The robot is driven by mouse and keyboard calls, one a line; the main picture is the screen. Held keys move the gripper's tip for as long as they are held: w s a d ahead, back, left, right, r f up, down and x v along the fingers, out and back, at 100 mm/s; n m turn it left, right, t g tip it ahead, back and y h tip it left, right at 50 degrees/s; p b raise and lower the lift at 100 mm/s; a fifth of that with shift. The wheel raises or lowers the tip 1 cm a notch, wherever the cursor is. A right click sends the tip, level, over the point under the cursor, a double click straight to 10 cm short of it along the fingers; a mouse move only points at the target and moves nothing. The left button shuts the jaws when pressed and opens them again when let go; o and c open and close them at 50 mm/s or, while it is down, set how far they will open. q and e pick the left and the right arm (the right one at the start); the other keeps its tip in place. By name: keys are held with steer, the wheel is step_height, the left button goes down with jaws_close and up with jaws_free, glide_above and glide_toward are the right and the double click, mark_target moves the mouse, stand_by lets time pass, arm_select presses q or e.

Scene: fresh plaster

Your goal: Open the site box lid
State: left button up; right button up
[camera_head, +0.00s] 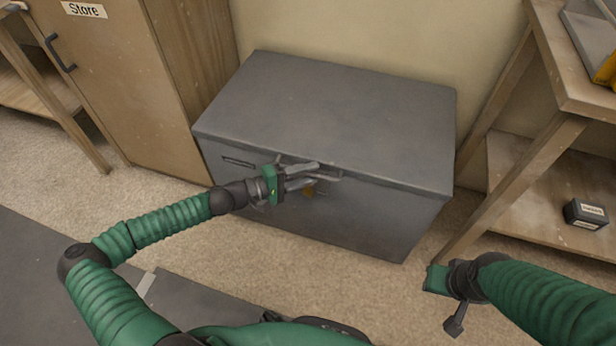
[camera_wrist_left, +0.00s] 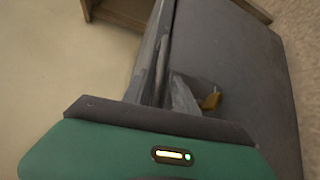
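The grey metal site box (camera_head: 300,215) stands against the wall in the head view, and its flat lid (camera_head: 330,105) is down. A lip or handle runs along the middle of the lid's front edge, with a brass latch (camera_head: 309,191) below it. My left gripper (camera_head: 316,174) is at this lip, its fingers overlapping it in the picture. I cannot tell whether they touch or grip it. The left wrist view shows the box (camera_wrist_left: 235,60) sideways, with the brass latch (camera_wrist_left: 211,100) beside a grey fingertip. My right gripper (camera_head: 454,320) hangs low at the right, away from the box.
A wooden cabinet labelled Store (camera_head: 110,85) stands close to the box's left. A wooden bench (camera_head: 575,85) is at the right, with a small dark case (camera_head: 586,214) on its lower shelf. The wall is right behind the box.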

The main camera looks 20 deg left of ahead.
arm_select(q)
steer(key=shift+w, duration=0.1)
steer(key=c, duration=0.7)
jaws_close()
steer(key=shift+d+f, duration=0.15)
stand_by(0.6)
